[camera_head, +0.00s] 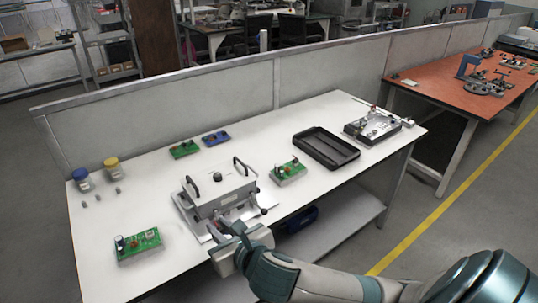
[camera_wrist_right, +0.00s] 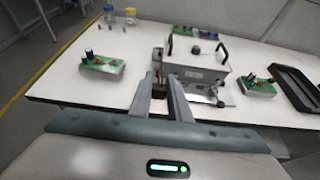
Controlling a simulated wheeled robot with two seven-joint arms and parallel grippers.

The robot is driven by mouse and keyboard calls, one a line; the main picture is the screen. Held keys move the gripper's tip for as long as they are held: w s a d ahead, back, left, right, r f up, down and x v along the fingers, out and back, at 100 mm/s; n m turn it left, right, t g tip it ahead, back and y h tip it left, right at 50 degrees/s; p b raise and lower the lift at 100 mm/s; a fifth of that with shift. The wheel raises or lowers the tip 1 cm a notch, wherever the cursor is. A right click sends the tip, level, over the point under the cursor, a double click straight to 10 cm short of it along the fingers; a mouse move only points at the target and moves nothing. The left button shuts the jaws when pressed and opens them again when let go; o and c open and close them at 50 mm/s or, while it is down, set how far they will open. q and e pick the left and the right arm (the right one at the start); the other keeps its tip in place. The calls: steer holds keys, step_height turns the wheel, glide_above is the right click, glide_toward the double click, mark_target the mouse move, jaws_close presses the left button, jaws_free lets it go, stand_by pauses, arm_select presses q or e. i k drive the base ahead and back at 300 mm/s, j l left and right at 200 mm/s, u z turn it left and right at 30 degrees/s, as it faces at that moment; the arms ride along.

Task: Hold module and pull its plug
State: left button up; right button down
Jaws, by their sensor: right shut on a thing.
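A grey metal box module (camera_head: 219,190) with two black handles sits on a base plate near the table's front edge. It also shows in the wrist view (camera_wrist_right: 197,68). My right gripper (camera_head: 225,229) is at the module's front left, low over the base plate. In the right wrist view its fingers (camera_wrist_right: 160,82) are closed around a small dark reddish part, which looks like the plug. The fingers hide most of it, and I cannot tell whether it is still joined to the module. My left gripper is not in view.
Green circuit boards stand left (camera_head: 138,243) and right (camera_head: 288,170) of the module. A black tray (camera_head: 326,148) and a grey device (camera_head: 372,127) are farther right. Two small jars (camera_head: 112,168) stand at the back left. The white table (camera_head: 88,270) has free room at the front left.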

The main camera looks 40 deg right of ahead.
mark_target(141, 244)
steer(key=i+l, duration=0.15)
steer(key=l, duration=0.25)
steer(key=i+l, duration=0.1)
steer(key=l, duration=0.3)
steer(key=i+l, duration=0.15)
steer(key=l, duration=0.25)
steer(key=i+l, duration=0.15)
steer(key=l, duration=0.3)
steer(key=i+l, duration=0.1)
steer(key=l, duration=0.3)
steer(key=i+l, duration=0.15)
steer(key=l, duration=0.25)
steer(key=i+l, duration=0.15)
steer(key=l, duration=0.25)
steer(key=i+l, duration=0.15)
steer(key=l, duration=0.25)
